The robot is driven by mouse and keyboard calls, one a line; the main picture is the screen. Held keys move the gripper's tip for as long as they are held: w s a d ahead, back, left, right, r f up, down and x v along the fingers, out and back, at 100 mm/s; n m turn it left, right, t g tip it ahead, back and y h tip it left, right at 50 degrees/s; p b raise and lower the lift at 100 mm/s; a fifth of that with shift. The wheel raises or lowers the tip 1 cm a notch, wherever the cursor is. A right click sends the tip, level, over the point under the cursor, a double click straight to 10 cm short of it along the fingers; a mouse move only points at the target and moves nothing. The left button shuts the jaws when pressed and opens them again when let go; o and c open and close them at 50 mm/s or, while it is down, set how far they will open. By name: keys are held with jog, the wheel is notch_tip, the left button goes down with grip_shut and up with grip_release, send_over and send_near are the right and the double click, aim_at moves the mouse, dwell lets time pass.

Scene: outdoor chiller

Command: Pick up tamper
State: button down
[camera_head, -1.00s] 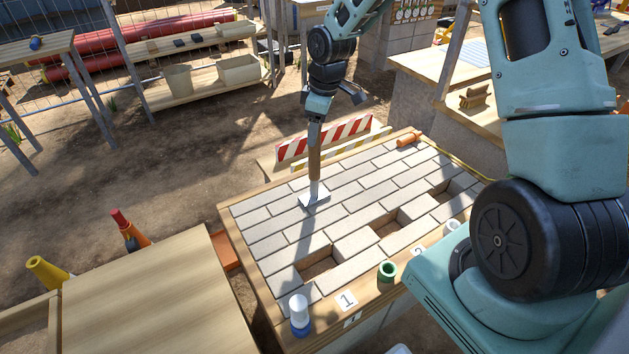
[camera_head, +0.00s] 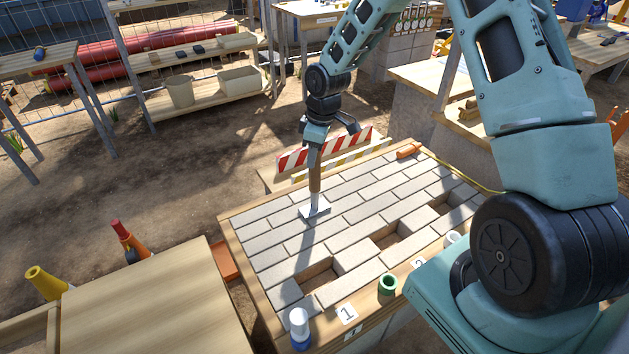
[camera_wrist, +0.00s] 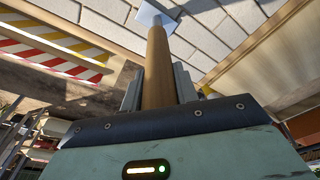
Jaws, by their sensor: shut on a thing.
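The tamper (camera_head: 315,186) has a brown wooden handle and a flat, pale metal foot. It stands nearly upright over the brick-paved table (camera_head: 361,187), its foot at the surface; I cannot tell whether it touches. My gripper (camera_head: 315,150) is shut on the upper handle of the tamper. In the wrist view the tamper's handle (camera_wrist: 157,65) runs between the two fingers (camera_wrist: 158,88), with its pale foot at the top over the bricks. The top end of the handle is hidden by my gripper.
The paved top has several square gaps, one an open hole (camera_head: 318,277) at the near left. A white-and-blue bottle (camera_head: 299,328) and a green cup (camera_head: 388,285) stand on the near edge. An orange tool (camera_head: 408,150) lies at the far edge. A striped barrier (camera_head: 325,149) stands behind.

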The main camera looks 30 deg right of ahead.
jog(key=shift+w+r, duration=0.1)
jog(key=shift+r, duration=0.1)
notch_tip(320, 180, up, 10)
jog(key=shift+f, duration=0.1)
dwell(0.4)
